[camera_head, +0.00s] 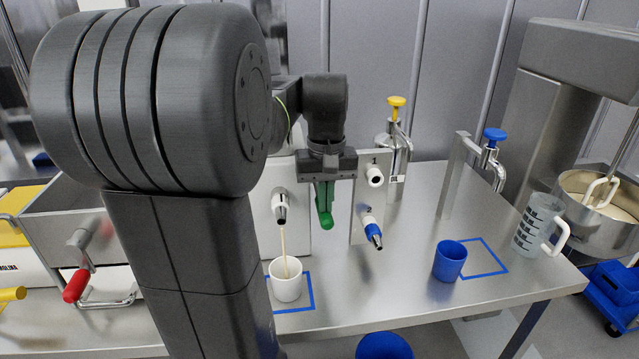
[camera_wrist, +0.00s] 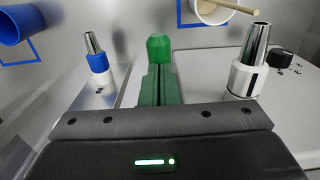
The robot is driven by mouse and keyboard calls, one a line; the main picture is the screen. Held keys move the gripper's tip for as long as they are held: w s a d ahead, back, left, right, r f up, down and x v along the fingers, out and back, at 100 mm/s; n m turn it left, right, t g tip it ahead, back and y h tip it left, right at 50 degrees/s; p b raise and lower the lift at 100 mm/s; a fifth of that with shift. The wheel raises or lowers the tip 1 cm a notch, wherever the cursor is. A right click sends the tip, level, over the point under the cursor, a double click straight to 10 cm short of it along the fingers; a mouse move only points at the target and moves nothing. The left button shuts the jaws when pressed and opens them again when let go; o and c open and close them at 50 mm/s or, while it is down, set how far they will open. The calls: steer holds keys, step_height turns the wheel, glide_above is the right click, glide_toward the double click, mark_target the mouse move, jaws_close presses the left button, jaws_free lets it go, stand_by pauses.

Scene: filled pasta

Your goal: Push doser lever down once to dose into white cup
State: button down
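The white cup (camera_head: 287,289) stands upright on the table below the doser's white-collared nozzle (camera_head: 280,207). A thin beige strand (camera_head: 283,246) runs from this nozzle into the cup; the wrist view shows the cup (camera_wrist: 210,12) and strand (camera_wrist: 232,6) at the top. My gripper (camera_wrist: 158,78) has dark green fingers pressed together, with only a thin seam between them. The lever's bright green grip (camera_wrist: 160,48) is just beyond the fingertips, and shows below them in the head view (camera_head: 325,219). The fingers appear to touch it; the rest of the lever is hidden.
A blue-collared nozzle (camera_head: 371,228) is right of the lever. A blue cup (camera_head: 449,261) and a clear measuring jug (camera_head: 538,225) stand further right. A red-handled crank (camera_head: 76,285) is at left. The table (camera_head: 410,290) is clear between the cups.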

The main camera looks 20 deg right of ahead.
steer(key=shift+f+b, duration=1.35)
steer(key=shift+f, duration=1.35)
step_height(320, 180, up, 12)
steer(key=p, duration=1.1)
steer(key=shift+r+p, duration=0.15)
steer(key=shift+p, duration=0.15)
steer(key=shift+r, duration=0.1)
step_height(320, 180, up, 5)
steer(key=p, duration=0.5)
glide_above(325, 220)
steer(key=w+d, duration=0.1)
steer(key=w, duration=0.2)
steer(key=shift+s+d, duration=0.1)
steer(key=shift+s, duration=0.05)
steer(key=shift+f+b, duration=0.2)
steer(key=shift+b, duration=0.1)
step_height(325, 220, down, 6)
steer(key=b, duration=0.5)
steer(key=shift+f+b, duration=0.15)
steer(key=shift+b, duration=0.25)
